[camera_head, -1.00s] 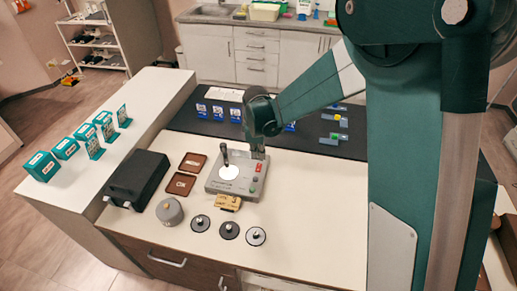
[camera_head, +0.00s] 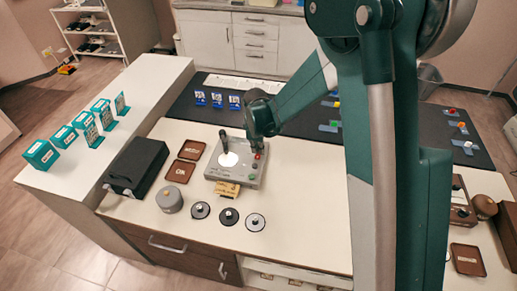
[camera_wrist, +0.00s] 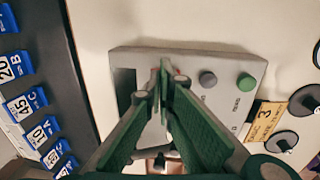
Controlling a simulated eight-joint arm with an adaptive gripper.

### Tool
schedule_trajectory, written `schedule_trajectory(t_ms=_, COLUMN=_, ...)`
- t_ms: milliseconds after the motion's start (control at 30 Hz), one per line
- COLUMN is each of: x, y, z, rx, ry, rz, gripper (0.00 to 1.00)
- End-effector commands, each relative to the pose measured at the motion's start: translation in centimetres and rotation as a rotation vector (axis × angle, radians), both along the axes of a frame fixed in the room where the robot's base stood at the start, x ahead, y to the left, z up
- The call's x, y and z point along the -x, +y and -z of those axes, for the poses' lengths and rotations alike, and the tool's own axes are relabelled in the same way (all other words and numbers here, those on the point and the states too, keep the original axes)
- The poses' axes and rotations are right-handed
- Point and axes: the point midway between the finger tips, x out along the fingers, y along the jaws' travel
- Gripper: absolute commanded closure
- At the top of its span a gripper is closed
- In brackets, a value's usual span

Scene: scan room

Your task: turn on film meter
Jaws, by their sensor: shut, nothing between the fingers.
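The film meter (camera_head: 222,174) is a grey box with a white round stage (camera_head: 228,159) and a black upright lever (camera_head: 223,141). On its right side are a red button (camera_head: 257,156), a grey button and a green button (camera_head: 252,177). In the wrist view the green button (camera_wrist: 246,82) and grey button (camera_wrist: 207,79) are clear, while the red button (camera_wrist: 183,80) is partly hidden by my fingers. My gripper (camera_wrist: 166,66) is shut and empty, pointing down over the meter, its tips close beside the red button. I cannot tell whether they touch.
A yellow tag (camera_head: 228,189) lies at the meter's front. Brown trays (camera_head: 180,171), a black box (camera_head: 136,165), a grey round container (camera_head: 170,199) and black discs (camera_head: 228,216) stand around it. Blue numbered cards (camera_head: 217,100) stand on the dark mat behind.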

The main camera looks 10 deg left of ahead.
Motion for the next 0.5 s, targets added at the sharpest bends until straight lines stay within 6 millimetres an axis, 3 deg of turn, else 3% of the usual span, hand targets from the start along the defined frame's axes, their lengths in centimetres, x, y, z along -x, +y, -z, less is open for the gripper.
schedule_trajectory(t_ms=500, x=-0.38, y=0.04, z=0.74, rx=0.001, ry=0.084, rz=0.0, gripper=1.0)
